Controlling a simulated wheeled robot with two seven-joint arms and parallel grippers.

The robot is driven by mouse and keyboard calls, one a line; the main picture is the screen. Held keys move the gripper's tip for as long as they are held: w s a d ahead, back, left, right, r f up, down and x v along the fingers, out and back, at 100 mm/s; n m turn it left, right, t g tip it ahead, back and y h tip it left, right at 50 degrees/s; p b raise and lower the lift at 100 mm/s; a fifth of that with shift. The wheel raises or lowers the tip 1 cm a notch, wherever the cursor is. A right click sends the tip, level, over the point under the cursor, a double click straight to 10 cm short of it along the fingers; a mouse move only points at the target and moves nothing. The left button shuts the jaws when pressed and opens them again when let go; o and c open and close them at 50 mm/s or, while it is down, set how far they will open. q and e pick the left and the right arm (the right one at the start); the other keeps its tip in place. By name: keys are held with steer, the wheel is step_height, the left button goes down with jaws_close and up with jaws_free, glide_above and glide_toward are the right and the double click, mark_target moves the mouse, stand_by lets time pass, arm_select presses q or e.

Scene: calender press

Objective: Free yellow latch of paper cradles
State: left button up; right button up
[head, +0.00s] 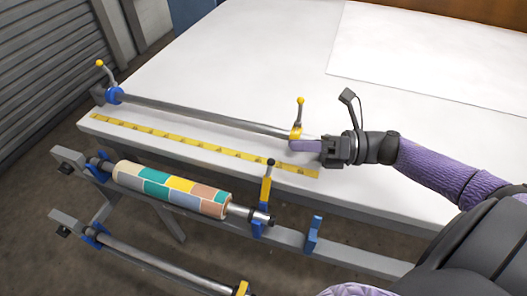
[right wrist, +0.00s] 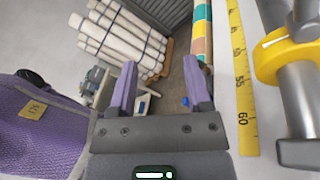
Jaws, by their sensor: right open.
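A yellow latch (head: 266,190) with a black knob stands upright on the blue right-hand cradle (head: 258,222), below the table's front edge. The cradle bears the shaft of a colourful patterned paper roll (head: 172,188). The roll shows partly in the right wrist view (right wrist: 202,38), beyond one finger. A second yellow latch (head: 242,289) shows at the bottom edge, on the lower bar. My right gripper (head: 296,146) is over the table's front edge, above and right of the upper latch and apart from it. Its purple fingers (right wrist: 160,80) are open and empty. My left gripper is out of view.
A steel bar (head: 200,115) with a yellow collar (head: 296,135) and upright lever lies along the table, close by my right gripper. A yellow tape (head: 190,142) runs along the white tabletop (head: 230,60). Bundled white rolls (right wrist: 118,35) stand on the floor.

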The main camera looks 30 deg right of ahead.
mark_target(296, 180)
step_height(296, 180, down, 7)
steer(key=b, duration=0.2)
steer(key=shift+a+b, duration=0.1)
steer(key=shift+b, duration=0.3)
steer(key=x, duration=0.6)
steer(key=shift+s+r+p, duration=0.1)
steer(key=shift+r+p, duration=0.2)
steer(key=shift+p, duration=0.05)
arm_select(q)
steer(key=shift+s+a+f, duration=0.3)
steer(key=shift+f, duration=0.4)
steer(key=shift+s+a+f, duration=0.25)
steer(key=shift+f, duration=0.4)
arm_select(e)
steer(key=shift+x, duration=0.8)
jaws_close()
